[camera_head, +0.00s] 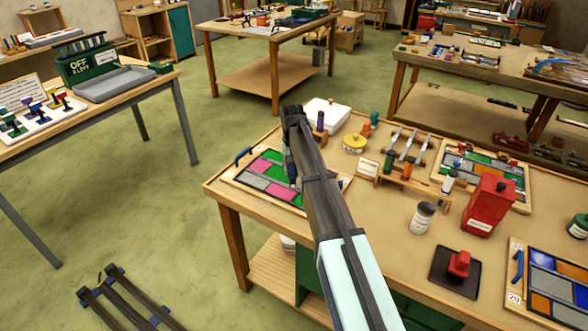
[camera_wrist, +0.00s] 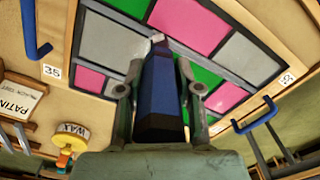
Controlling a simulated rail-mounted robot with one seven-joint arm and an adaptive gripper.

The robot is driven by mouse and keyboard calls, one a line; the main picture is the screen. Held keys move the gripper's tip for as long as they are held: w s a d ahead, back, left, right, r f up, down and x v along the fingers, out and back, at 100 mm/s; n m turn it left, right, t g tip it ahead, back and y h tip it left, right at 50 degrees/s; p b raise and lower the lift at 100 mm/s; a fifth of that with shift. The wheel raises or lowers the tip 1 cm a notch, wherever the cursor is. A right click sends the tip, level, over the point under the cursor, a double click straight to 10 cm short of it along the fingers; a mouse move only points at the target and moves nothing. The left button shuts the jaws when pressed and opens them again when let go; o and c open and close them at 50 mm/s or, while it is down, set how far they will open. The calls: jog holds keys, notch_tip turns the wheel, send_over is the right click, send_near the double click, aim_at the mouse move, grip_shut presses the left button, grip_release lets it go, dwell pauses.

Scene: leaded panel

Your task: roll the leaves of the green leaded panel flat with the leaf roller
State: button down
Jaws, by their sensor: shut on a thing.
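The leaded panel (camera_head: 266,168) with green, pink and grey panes lies flat in a wooden frame at the table's left corner. In the wrist view its panes and dark lead strips (camera_wrist: 191,22) fill the upper middle. My gripper (camera_wrist: 160,90) is shut on a dark blue handled tool (camera_wrist: 158,112), which looks like the leaf roller. The tool points toward the panel, and a small pale tip shows at its far end. I cannot tell whether the tip touches the panel. In the head view my arm hides part of the panel and the tool.
A blue handle (camera_wrist: 32,35) stands at the frame's side by a "35" label. A white box (camera_head: 328,113), yellow wax tin (camera_head: 355,143), tool rack (camera_head: 405,160) and red container (camera_head: 488,207) stand nearby. Two other panels (camera_head: 497,178) (camera_head: 560,275) lie to the right.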

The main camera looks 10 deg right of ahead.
jog(key=shift+w+a, duration=0.4)
jog(key=shift+a, duration=0.05)
jog(key=shift+w+a, duration=0.6)
jog(key=shift+a, duration=0.05)
jog(key=shift+a, duration=0.1)
dwell(0.4)
jog(key=shift+w+a, duration=0.6)
jog(key=shift+a, duration=0.05)
jog(key=shift+w+a, duration=0.6)
jog(key=shift+a, duration=0.05)
jog(key=shift+a, duration=0.1)
dwell(0.3)
jog(key=shift+w+a, duration=0.55)
jog(key=shift+a, duration=0.05)
